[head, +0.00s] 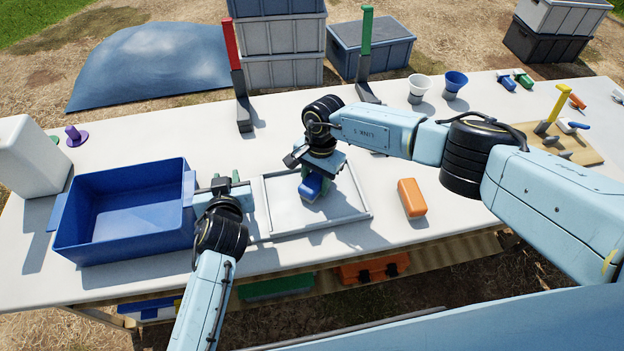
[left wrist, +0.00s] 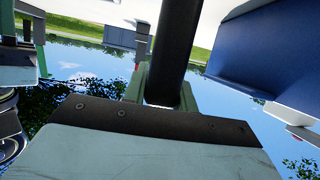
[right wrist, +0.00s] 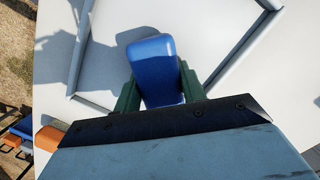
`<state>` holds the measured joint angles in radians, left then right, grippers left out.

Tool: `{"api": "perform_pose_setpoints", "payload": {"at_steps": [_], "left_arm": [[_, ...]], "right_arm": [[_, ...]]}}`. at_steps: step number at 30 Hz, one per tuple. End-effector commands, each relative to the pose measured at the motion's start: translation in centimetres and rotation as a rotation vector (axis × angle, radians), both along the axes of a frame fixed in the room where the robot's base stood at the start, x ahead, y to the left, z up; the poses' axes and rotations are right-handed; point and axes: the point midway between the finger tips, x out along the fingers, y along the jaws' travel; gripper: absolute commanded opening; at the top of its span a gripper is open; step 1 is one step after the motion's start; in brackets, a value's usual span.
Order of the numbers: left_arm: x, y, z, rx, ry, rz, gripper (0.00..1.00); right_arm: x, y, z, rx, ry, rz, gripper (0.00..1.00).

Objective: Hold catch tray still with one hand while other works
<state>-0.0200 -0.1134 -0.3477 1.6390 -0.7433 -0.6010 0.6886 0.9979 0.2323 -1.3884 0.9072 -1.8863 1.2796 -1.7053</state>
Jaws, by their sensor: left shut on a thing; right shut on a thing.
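The catch tray (head: 284,207) is a shallow light-grey tray with a raised rim, flat on the white table. My left gripper (head: 229,184) is at the tray's left side, between it and the blue bin. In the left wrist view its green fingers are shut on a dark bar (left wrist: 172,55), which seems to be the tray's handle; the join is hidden. My right gripper (head: 312,178) points down over the tray, shut on a blue block (head: 311,187). The right wrist view shows the block (right wrist: 157,70) between green fingers, with tray floor beyond. I cannot tell whether the block touches the tray.
The deep blue bin (head: 122,170) stands left of my left gripper. An orange block (head: 411,197) lies right of the tray. Red-handled (head: 236,75) and green-handled (head: 367,50) tools stand behind. White (head: 419,88) and blue (head: 455,84) cups stand at back right.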

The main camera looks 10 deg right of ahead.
Motion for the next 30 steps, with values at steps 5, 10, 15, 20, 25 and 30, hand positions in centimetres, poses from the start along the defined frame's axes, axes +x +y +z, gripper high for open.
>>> {"api": "perform_pose_setpoints", "payload": {"at_steps": [5,10,15,20,25,30], "left_arm": [[0.0,0.0,0.0,0.001,-0.001,0.0,0.0],[0.0,0.0,0.0,0.001,-0.001,0.0,0.0],[0.0,0.0,0.0,0.001,-0.001,0.0,0.0],[0.0,0.0,0.0,0.001,-0.001,0.0,0.0],[0.0,0.0,0.0,0.001,-0.001,0.0,0.0],[0.0,0.0,0.0,0.001,-0.001,0.0,0.0]], "right_arm": [[0.0,1.8,0.0,0.0,0.0,0.001,0.22],[-0.1,3.3,0.0,0.0,0.0,0.001,0.22],[0.0,3.2,2.4,0.0,-0.003,0.001,0.22],[-0.1,3.2,3.7,-0.001,-0.002,0.001,0.22],[-0.1,3.2,5.3,-0.001,-0.002,0.001,0.22],[0.0,3.2,6.8,0.0,-0.003,0.001,0.22]]}}
